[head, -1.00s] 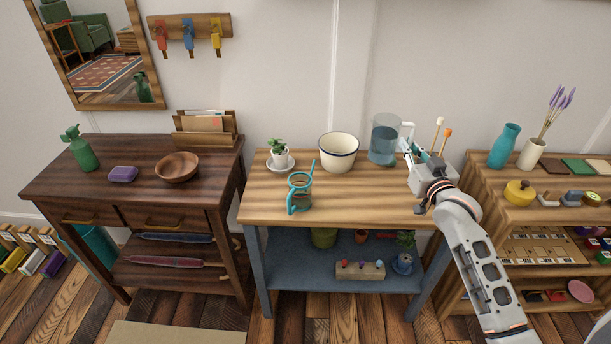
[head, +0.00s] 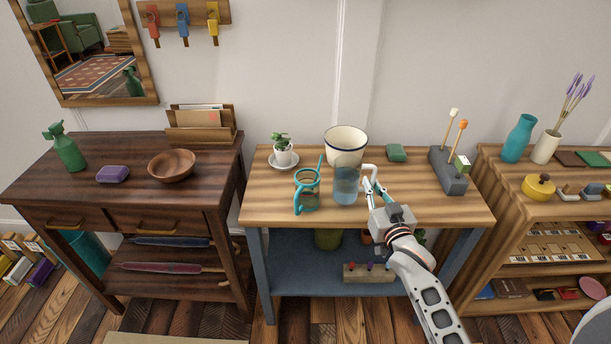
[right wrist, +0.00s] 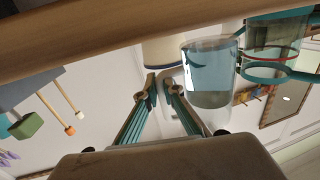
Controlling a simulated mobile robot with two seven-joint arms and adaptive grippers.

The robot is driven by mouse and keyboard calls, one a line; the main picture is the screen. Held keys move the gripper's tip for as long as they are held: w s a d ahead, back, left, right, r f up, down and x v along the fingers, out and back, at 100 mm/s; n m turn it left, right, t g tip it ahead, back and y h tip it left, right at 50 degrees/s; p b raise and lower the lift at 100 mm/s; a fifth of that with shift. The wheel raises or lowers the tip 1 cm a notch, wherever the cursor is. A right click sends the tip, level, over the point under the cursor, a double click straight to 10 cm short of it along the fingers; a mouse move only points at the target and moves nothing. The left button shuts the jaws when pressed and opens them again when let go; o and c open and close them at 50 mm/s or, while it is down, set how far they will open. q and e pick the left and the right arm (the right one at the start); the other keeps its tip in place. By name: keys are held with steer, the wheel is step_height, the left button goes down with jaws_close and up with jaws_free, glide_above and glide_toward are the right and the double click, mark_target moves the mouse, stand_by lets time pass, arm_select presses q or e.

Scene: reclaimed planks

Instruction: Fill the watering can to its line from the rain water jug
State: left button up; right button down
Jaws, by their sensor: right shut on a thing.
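The rain water jug (head: 346,186) is a clear cylinder with bluish water and a white handle. It looks roughly upright, just right of the watering can. I cannot tell whether its base touches the table. My right gripper (head: 371,187) is shut on the jug's handle, at the jug's right side. The jug also shows in the right wrist view (right wrist: 209,88), beside the fingers. The watering can (head: 308,199) is see-through with teal rim, handle and spout, on the table. In the right wrist view the can (right wrist: 272,45) shows a red line; its water level is unclear. My left gripper is out of view.
A cream pot (head: 346,148) stands behind the jug, and a small plant on a saucer (head: 284,160) stands behind the can. A green block (head: 397,152) and a grey holder with stakes (head: 449,173) are to the right. The table's front left is clear.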

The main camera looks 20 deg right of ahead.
steer(key=shift+r, duration=0.25)
steer(key=shift+w+a+r+n+p, duration=0.1)
steer(key=shift+a+r+n+p, duration=0.1)
steer(key=shift+r+n+p, duration=0.35)
steer(key=shift+w+a+r+n+g+p, duration=0.2)
steer(key=shift+a+r+n+p, duration=0.35)
steer(key=shift+r+n+p, duration=0.7)
steer(key=shift+w+a+r+n+g+p, duration=0.2)
steer(key=shift+a+r+n+p, duration=0.45)
steer(key=shift+r, duration=1)
steer(key=shift+w+a+r+n+g+p, duration=0.1)
steer(key=shift+a+r+n+g+p, duration=0.3)
steer(key=shift+r+n+p, duration=0.85)
steer(key=shift+a+r, duration=0.1)
steer(key=shift+r, duration=0.1)
steer(key=shift+a+r+n+h, duration=0.2)
steer(key=shift+r+n+h, duration=0.1)
steer(key=shift+r+h, duration=0.15)
steer(key=shift+r+p, duration=0.25)
steer(key=shift+p, duration=0.2)
steer(key=shift+a+r+n+p, duration=0.1)
steer(key=shift+a+n+p, duration=0.05)
steer(key=shift+n+p, duration=0.5)
